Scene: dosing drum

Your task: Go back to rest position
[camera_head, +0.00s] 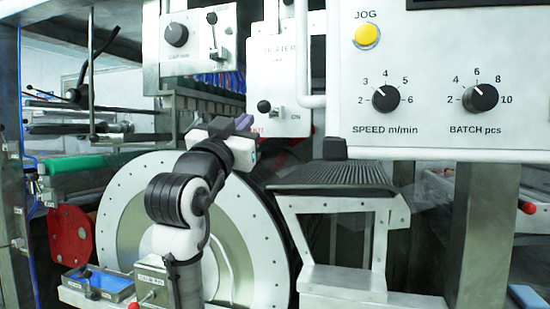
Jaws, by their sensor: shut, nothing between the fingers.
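My arm rises from the lower middle-left in the head view, in front of the large pale drum disc (120,215). It bends at a dark joint and ends in a white hand. My gripper (244,122) is at the upper end, near the middle of the picture, pointing away and partly hidden by its own hand. It is shut and holds nothing that I can see. It appears just left of and below the white heater box (283,75) with its ON switch. I cannot tell the depth gap between them.
A white control panel (430,130) with a yellow JOG button (367,35), SPEED knob (386,98) and BATCH knob (482,97) fills the upper right. A ribbed black platform (330,178) stands right of my arm. A blue-lined tray (98,284) lies at lower left.

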